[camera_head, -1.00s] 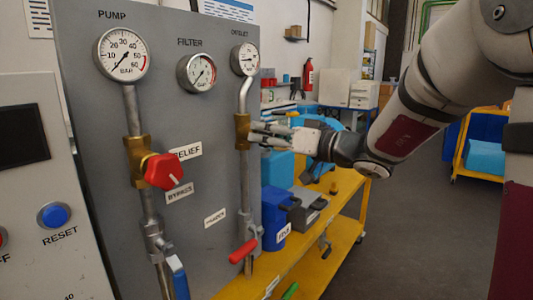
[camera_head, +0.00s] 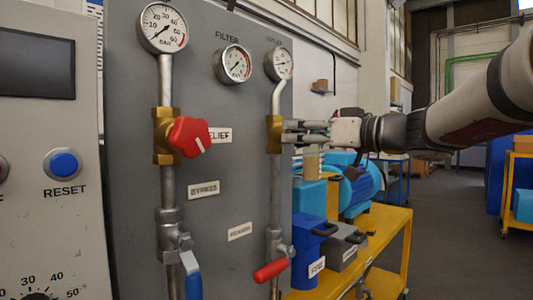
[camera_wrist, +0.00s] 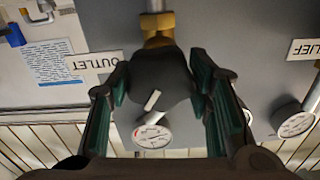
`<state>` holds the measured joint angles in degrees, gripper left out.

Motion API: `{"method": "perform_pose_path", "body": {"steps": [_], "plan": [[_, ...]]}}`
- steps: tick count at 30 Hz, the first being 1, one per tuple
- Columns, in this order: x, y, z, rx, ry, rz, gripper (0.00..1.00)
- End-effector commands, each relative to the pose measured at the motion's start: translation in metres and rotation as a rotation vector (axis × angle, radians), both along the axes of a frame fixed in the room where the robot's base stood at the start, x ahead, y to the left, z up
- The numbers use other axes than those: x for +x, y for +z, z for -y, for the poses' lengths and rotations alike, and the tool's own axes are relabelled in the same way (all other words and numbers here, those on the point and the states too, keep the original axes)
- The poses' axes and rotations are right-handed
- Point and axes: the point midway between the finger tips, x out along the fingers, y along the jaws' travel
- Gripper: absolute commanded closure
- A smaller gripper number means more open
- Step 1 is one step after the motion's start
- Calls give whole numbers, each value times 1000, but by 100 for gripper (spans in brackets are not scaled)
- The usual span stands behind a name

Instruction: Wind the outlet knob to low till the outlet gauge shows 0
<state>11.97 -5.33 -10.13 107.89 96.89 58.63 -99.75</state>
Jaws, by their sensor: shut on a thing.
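The outlet knob (camera_wrist: 160,78) is dark with a white pointer mark, seen in the wrist view between my fingers; the mark slants. A brass fitting (camera_wrist: 158,25) lies behind it, with the OUTLET label (camera_wrist: 95,62) upside down beside it. The outlet gauge (camera_head: 280,63) is at the top of the right-hand pipe in the head view, and a gauge also shows in the wrist view (camera_wrist: 152,135); I cannot read its needle exactly. My gripper (camera_head: 303,132) reaches in from the right and is shut on the outlet knob, which its fingers mostly hide in the head view.
The red relief knob (camera_head: 189,137) sits on the left pipe below the pump gauge (camera_head: 163,27). The filter gauge (camera_head: 232,64) is between the pipes. A red-handled valve (camera_head: 270,270) hangs below the outlet. A yellow bench (camera_head: 385,245) with blue containers stands to the right.

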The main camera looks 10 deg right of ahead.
Motion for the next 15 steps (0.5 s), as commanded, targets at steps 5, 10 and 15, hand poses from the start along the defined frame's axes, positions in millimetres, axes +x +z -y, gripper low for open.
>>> {"method": "perform_pose_path", "body": {"steps": [5, 10, 15], "plan": [[0, -6, -1, -42, 2, 24, 82], [0, -6, -1, -81, 2, 53, 82], [0, -5, -1, -126, 2, 85, 82]]}}
